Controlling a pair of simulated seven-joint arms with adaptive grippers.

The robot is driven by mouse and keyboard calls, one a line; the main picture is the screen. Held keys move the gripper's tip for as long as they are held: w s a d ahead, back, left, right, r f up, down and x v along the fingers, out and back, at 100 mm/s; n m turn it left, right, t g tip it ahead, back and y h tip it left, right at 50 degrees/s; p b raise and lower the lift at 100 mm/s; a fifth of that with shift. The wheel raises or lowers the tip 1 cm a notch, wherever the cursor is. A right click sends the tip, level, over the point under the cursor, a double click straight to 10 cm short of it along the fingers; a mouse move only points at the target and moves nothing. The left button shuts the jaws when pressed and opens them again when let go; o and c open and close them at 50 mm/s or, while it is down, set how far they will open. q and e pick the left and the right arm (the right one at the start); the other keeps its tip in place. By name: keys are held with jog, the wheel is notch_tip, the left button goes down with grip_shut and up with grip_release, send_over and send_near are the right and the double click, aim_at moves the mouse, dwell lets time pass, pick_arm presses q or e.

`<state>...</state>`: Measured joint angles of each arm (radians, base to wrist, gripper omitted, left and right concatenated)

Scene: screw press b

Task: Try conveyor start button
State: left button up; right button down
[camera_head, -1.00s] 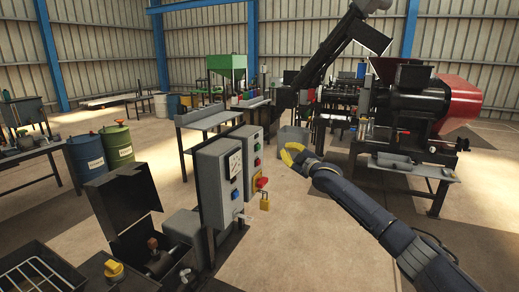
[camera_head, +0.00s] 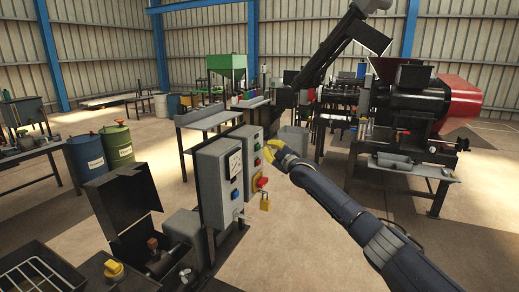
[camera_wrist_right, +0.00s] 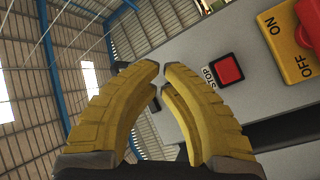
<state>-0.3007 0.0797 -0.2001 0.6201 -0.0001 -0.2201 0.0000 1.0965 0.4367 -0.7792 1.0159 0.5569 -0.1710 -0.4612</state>
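The grey control box (camera_head: 249,152) stands upright on a post, with a green button (camera_head: 257,147) above a red button. The red button labelled STOP (camera_wrist_right: 226,69) also shows in the right wrist view. My right gripper (camera_head: 268,152) has yellow fingers and is just right of the box face, near these buttons. In the wrist view its fingertips (camera_wrist_right: 162,72) nearly meet, with nothing between them. The green button is not visible in the wrist view. I cannot tell whether the fingers touch the box. My left gripper is not in view.
A second box with a gauge (camera_head: 235,164) stands to the left. The black-and-red press (camera_head: 405,104) is at right.

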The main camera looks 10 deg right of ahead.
jog(key=shift+w+a, duration=0.1)
jog(key=shift+a, duration=0.1)
dwell(1.4)
jog(key=shift+w+a, duration=0.2)
jog(key=shift+w+a, duration=0.25)
jog(key=shift+a, duration=0.1)
dwell(1.1)
jog(key=shift+s+d, duration=0.1)
jog(key=shift+d, duration=0.05)
jog(key=shift+s+d, duration=0.45)
jog(key=shift+d, duration=0.1)
dwell(0.4)
jog(key=shift+s+d, duration=0.75)
jog(key=shift+d, duration=0.25)
jog(key=shift+s+d, duration=0.75)
jog(key=shift+d, duration=0.25)
dwell(1.1)
